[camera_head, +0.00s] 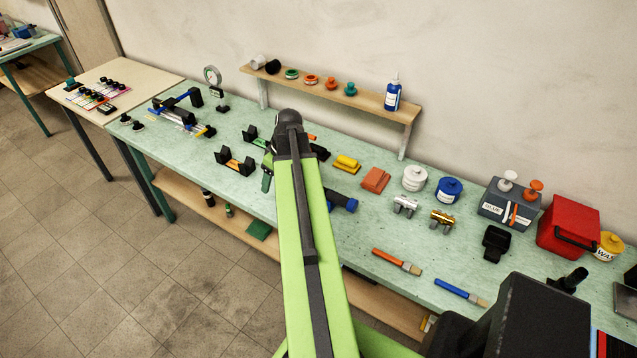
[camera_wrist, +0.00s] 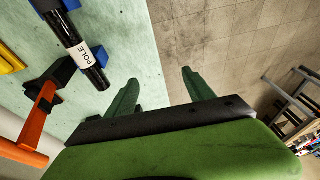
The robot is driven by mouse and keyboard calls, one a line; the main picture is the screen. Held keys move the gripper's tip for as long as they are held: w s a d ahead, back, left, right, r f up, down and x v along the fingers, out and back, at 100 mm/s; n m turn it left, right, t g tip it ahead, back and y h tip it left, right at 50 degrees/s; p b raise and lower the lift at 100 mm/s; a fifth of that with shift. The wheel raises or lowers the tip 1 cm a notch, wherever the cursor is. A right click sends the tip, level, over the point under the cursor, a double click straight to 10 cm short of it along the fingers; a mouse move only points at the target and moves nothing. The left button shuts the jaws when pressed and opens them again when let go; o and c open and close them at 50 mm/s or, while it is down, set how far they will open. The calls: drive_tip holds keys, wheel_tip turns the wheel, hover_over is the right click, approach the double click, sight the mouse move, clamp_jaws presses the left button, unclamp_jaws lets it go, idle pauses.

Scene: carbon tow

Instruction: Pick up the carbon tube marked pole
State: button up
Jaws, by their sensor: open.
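The carbon tube marked pole (camera_wrist: 72,36) shows in the wrist view at the upper left. It is a black tube with a white label reading POLE, lying beside blue blocks (camera_wrist: 94,57) that seem to cradle it. My gripper (camera_wrist: 160,88) is open and empty, its two green fingers spread wide. The tube is to the left of both fingers, apart from them.
The mint workbench (camera_head: 330,245) also holds an orange-handled brush (camera_head: 392,260), a white jar (camera_head: 414,178) and a blue jar (camera_head: 448,190). A wooden shelf (camera_head: 330,92) stands along the wall.

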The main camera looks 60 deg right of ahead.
wheel_tip(320, 180, up, 4)
drive_tip(key=t+h+p, duration=0.1)
drive_tip(key=t+p, duration=0.1)
hover_over(331, 196)
drive_tip(key=d, duration=0.1)
drive_tip(key=b+x, duration=0.4)
drive_tip(key=s+b+x, duration=0.1)
drive_tip(key=b+x, duration=0.7)
drive_tip(key=shift+s+d+f, duration=0.1)
drive_tip(key=shift+s+f, duration=0.05)
drive_tip(key=shift+f, duration=0.45)
drive_tip(key=shift+r, duration=0.1)
drive_tip(key=b+x, duration=0.4)
drive_tip(key=shift+s+d+f, duration=0.1)
drive_tip(key=shift+s+f, duration=0.1)
drive_tip(key=shift+f, duration=0.35)
drive_tip(key=shift+w+f+b, duration=0.2)
drive_tip(key=shift+f+b, duration=0.1)
drive_tip(key=shift+b, duration=0.2)
drive_tip(key=shift+r, duration=0.2)
drive_tip(key=shift+c, duration=0.4)
clamp_jaws()
